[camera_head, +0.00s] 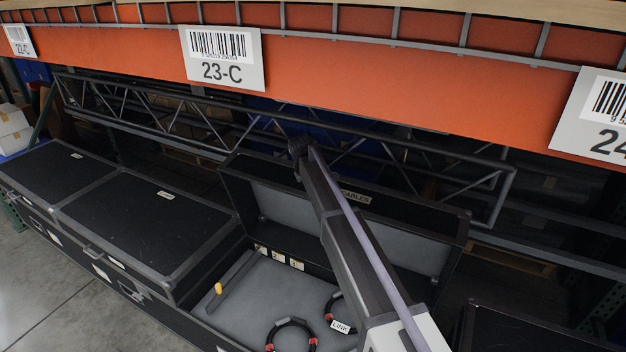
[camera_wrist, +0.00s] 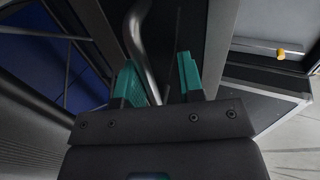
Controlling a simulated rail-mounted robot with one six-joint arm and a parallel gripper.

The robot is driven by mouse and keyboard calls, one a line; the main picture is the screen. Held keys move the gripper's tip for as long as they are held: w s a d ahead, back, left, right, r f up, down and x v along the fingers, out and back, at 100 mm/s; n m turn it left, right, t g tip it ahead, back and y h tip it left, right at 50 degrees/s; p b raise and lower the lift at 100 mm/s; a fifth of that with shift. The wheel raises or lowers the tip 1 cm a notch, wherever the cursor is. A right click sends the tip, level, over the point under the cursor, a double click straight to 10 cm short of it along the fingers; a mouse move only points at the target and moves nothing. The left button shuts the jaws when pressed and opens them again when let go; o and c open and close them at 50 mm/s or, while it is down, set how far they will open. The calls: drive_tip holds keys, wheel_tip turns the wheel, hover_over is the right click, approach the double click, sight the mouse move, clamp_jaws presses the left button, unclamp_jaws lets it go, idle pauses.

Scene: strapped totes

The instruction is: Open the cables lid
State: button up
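The lid labelled CABLES (camera_head: 408,214) stands raised at the back of its black case, its grey lining facing the head camera. The open case (camera_head: 250,315) shows a grey interior. My arm crosses in front of the lid, hiding part of it, with my gripper (camera_head: 299,150) at the lid's upper edge. In the wrist view, the teal fingers of my gripper (camera_wrist: 158,85) are spread apart. A curved metal bar (camera_wrist: 138,45) runs beside the left finger and partly between the fingers; I see no clear grip on it.
Cable coils (camera_head: 291,337) and a yellow-tipped tool (camera_head: 219,288) lie in the case. Shut black cases (camera_head: 150,226) stand to the left. An orange shelf beam (camera_head: 340,85) spans above, and a metal truss (camera_head: 440,160) lies close behind the lid.

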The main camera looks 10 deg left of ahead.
drive_tip(key=shift+o, duration=0.3)
drive_tip(key=shift+s+r, duration=0.1)
drive_tip(key=shift+r, duration=0.05)
drive_tip(key=p+v, duration=0.9)
drive_tip(key=v, duration=0.1)
drive_tip(key=shift+r+p, duration=0.2)
drive_tip(key=shift+p, duration=0.15)
drive_tip(key=shift+a, duration=0.1)
